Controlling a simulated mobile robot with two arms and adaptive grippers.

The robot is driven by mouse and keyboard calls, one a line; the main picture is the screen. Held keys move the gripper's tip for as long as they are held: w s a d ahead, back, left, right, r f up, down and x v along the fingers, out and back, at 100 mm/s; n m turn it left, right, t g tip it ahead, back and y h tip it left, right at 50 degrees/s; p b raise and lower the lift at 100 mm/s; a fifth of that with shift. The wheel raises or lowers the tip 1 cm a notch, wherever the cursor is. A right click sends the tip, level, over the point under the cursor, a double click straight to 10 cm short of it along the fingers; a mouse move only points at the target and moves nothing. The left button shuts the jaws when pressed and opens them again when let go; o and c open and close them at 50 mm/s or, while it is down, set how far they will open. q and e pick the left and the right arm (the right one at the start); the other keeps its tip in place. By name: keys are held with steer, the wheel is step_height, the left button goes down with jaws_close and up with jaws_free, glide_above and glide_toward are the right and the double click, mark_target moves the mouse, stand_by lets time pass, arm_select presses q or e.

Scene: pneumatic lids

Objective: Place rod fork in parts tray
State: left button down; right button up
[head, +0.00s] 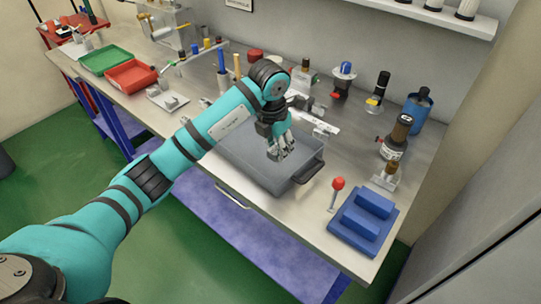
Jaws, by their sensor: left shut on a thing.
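My left gripper (280,148) reaches in from the left and points down over the grey parts tray (237,152). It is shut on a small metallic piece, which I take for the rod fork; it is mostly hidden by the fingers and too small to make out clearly. The fingertips are over the right half of the tray, and I cannot tell whether the piece touches the tray floor. The tray has a dark handle (308,172) on its right end. My right gripper is not in view.
A blue stepped block (362,222) and a red-knobbed lever (336,190) stand right of the tray. Bottles and pneumatic parts line the back, including a blue canister (417,110). Green (104,60) and red (130,76) bins sit at the left. The bench's front edge is close to the tray.

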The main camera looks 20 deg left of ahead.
mark_target(278, 172)
arm_select(q)
step_height(278, 172, down, 3)
steer(key=shift+f+p, duration=0.2)
steer(key=shift+p, duration=0.15)
step_height(278, 172, down, 3)
steer(key=shift+r+p, duration=0.1)
steer(key=shift+p, duration=0.35)
steer(key=shift+f, duration=0.7)
steer(key=c, duration=1)
jaws_free()
steer(key=shift+o, duration=0.2)
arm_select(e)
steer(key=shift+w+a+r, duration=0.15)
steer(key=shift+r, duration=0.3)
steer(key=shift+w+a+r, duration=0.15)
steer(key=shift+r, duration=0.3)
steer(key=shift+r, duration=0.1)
